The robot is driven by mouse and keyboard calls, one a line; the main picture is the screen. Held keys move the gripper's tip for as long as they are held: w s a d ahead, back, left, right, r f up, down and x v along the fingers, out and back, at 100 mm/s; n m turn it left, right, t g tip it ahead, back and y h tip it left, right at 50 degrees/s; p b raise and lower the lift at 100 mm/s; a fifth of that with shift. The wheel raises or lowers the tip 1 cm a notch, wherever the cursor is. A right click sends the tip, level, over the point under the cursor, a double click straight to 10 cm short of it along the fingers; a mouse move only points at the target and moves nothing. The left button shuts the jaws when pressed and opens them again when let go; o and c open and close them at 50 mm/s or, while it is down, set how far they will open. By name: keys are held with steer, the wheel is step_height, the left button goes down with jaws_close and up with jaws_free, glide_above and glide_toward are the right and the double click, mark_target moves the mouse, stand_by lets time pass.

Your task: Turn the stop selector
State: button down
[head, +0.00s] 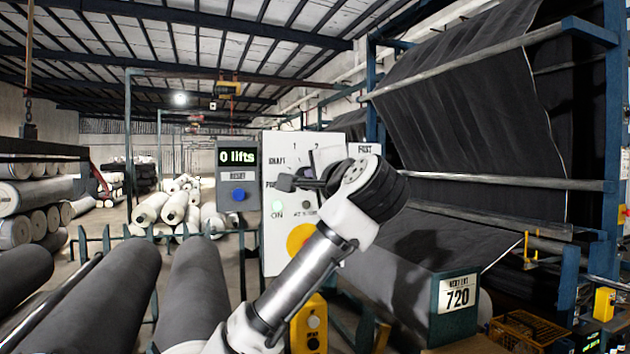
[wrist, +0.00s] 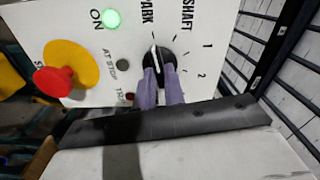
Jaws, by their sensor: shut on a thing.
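The stop selector is a round black knob (wrist: 158,50) with a white pointer line, on a white panel (wrist: 75,22). The labels PARK, SHAFT, 1 and 2 stand around it in the wrist view. In the head view my gripper (head: 290,182) reaches the panel (head: 276,255) from the right, and the knob cannot be made out there.
A lit green ON lamp (wrist: 111,18), an unlit AT STOP lamp (wrist: 123,65) and a red button (wrist: 52,82) on yellow sit beside the selector. Grey rolls (head: 195,290) lie left.

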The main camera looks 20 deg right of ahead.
steer(key=c, duration=1.5)
jaws_free()
steer(key=shift+s, duration=0.1)
steer(key=shift+s+d+b, duration=0.2)
steer(key=shift+s+b, duration=4.55)
steer(key=shift+s, duration=2.05)
